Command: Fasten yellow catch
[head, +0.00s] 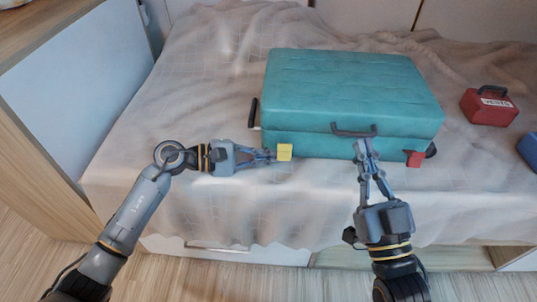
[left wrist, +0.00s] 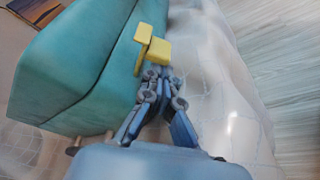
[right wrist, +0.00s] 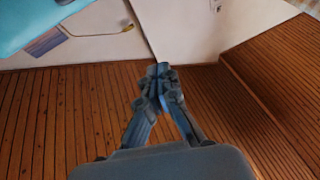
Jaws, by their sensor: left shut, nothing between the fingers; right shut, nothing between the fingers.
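The yellow catch (head: 285,152) is on the front left of a teal suitcase (head: 350,90), which lies closed on the bed. In the left wrist view the catch (left wrist: 158,50) shows as two yellow pieces, one against the case side and one sticking outward. My left gripper (head: 272,156) is shut and empty, with its tips right at the catch; whether they touch it I cannot tell. My right gripper (head: 363,148) is shut and empty, in front of the case near its dark handle (head: 354,131). A red catch (head: 413,158) is at the front right.
A small red box (head: 489,106) with a dark handle lies right of the suitcase, and part of a blue object (head: 529,150) shows at the right edge. The bed cover (head: 200,90) is clear left of the case. A wooden-edged panel (head: 70,90) stands at the left.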

